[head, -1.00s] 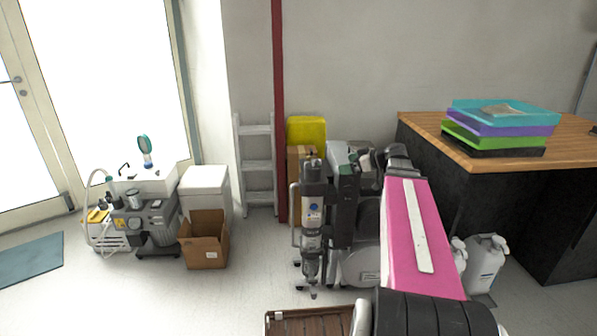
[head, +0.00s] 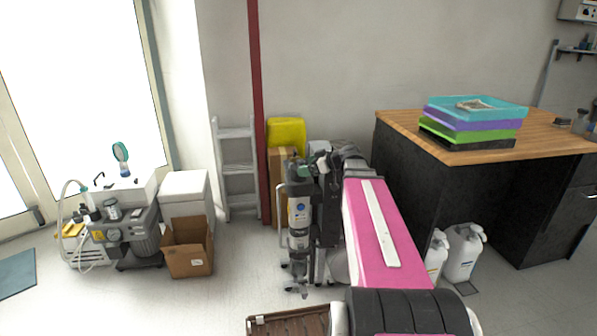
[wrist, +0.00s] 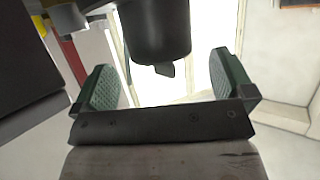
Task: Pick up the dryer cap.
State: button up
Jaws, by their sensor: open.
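In the wrist view a dark, rounded cylindrical part (wrist: 155,30) with a small tab at its lower end shows between and beyond my fingers. It may be the dryer cap, but I cannot tell for sure. My gripper (wrist: 163,68) is open, with a green ribbed pad on each side of this part and visible space beside both pads. In the head view a tall grey cylinder unit (head: 299,222) with a blue label stands upright left of my pink arm. My gripper is near its top, small and partly hidden by my arm, so contact there cannot be told.
A small compressor (head: 125,225), an open cardboard box (head: 188,247) and a white bin (head: 186,195) stand at left. A ladder (head: 238,170) and red pipe (head: 259,110) are behind. A wooden-topped counter (head: 400,128) and white jugs (head: 462,252) stand at right.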

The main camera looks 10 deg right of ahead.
jog(key=x, duration=0.4)
jog(key=shift+w+a+f, duration=0.1)
jog(key=shift+a, duration=0.1)
jog(key=c, duration=1.1)
jog(key=shift+r, duration=0.2)
